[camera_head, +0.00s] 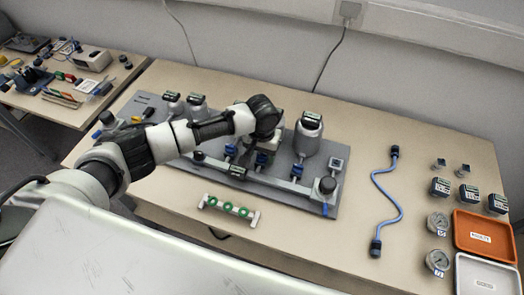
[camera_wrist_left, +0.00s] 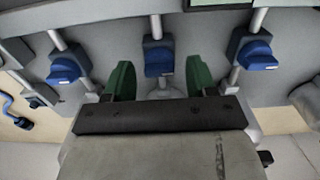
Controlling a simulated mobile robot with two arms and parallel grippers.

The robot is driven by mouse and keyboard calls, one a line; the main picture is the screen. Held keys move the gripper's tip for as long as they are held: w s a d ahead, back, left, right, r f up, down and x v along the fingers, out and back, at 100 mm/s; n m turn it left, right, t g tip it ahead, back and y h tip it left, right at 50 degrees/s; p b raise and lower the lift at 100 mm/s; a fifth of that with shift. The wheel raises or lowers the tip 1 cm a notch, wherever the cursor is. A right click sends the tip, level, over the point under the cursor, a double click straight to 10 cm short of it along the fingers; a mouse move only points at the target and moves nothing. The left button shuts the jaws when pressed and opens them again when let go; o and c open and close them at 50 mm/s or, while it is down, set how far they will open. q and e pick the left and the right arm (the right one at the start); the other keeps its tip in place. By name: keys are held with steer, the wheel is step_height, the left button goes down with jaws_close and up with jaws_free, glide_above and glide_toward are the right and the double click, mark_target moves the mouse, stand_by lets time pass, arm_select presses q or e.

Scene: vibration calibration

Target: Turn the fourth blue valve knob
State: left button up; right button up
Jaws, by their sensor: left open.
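A grey valve board (camera_head: 325,190) lies on the table, with a row of blue valve knobs on its pipes. In the head view a blue knob (camera_head: 297,170) shows to the right of my left gripper (camera_head: 263,143), another knob (camera_head: 262,160) just below it and one (camera_head: 230,150) to its left. In the left wrist view my green fingers (camera_wrist_left: 159,80) are open. The middle blue knob (camera_wrist_left: 158,58) appears in line with the gap between them; whether they reach around it is unclear. Other knobs (camera_wrist_left: 65,66) (camera_wrist_left: 255,53) lie outside the fingers. My forearm hides part of the board.
A white rack with green parts (camera_head: 230,208) lies in front of the board. A blue cable (camera_head: 385,195), gauges (camera_head: 438,262), an orange tray (camera_head: 485,250) and a white tray (camera_head: 485,285) are on the right. A tall grey vessel (camera_head: 308,138) stands close to my gripper.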

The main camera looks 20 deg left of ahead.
arm_select(q)
steer(key=shift+c, duration=0.5)
steer(key=c, duration=0.8)
steer(key=shift+r+m+p, duration=0.25)
steer(key=shift+m+p, duration=1.1)
steer(key=shift+m, duration=0.05)
steer(key=m+p, duration=0.2)
steer(key=m, duration=0.1)
steer(key=shift+d+m, duration=0.1)
steer(key=shift+m, duration=0.2)
steer(key=m+p, duration=0.1)
steer(key=m, duration=0.4)
steer(key=shift+s+d+f+m+p, duration=0.1)
steer(key=shift+m+p, duration=0.2)
steer(key=m, duration=0.5)
steer(key=shift+m+p, duration=0.3)
steer(key=shift+m, duration=0.1)
steer(key=o, duration=0.9)
steer(key=shift+s+f, duration=0.1)
